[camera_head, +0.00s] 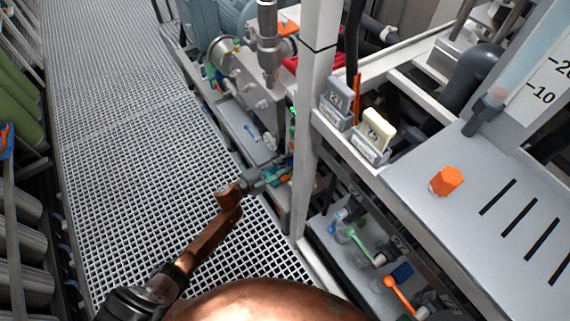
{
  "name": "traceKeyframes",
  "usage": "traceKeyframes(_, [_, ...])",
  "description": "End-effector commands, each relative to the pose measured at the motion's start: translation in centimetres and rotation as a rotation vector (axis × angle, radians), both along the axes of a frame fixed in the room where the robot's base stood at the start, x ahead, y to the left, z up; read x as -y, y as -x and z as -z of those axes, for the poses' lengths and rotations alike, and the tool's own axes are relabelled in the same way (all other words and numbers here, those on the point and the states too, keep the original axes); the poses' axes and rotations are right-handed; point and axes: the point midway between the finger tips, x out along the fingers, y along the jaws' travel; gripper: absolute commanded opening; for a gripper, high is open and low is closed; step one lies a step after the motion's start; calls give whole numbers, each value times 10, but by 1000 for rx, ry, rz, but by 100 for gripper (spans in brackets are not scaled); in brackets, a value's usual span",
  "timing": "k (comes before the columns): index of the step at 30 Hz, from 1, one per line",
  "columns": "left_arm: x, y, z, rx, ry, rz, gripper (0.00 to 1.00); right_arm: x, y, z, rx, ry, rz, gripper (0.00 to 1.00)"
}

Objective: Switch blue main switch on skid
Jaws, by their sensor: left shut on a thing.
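My left gripper (273,175) reaches over the walkway to the inner edge of the skid, left of the white upright post. It is shut on a small blue-green part (271,172) that its fingers largely hide, so I cannot tell whether this is the blue main switch. A grey-blue switch block (338,95) and a cream one (376,130) stand on the skid frame right of the post, apart from the gripper. My right gripper is not in view.
The white post (316,110) stands close to the right of my gripper. A grey panel with an orange knob (446,181) lies at right. Green and orange levers (358,243) sit low. The grated walkway (130,140) is clear at left.

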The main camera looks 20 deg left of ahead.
Motion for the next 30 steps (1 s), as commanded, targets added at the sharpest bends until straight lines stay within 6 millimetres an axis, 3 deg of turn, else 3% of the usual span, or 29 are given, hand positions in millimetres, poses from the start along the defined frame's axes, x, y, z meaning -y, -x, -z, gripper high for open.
traceKeyframes(9, [-2,0,-1,-91,115,-3,9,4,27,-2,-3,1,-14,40])
traceKeyframes(27, [-1,0,1,-118,149,-3,9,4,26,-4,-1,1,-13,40])
traceKeyframes(28, [-1,0,1,-118,149,-3,34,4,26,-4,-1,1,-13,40])
traceKeyframes(30, [-1,0,1,-118,149,-3,38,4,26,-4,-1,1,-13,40])
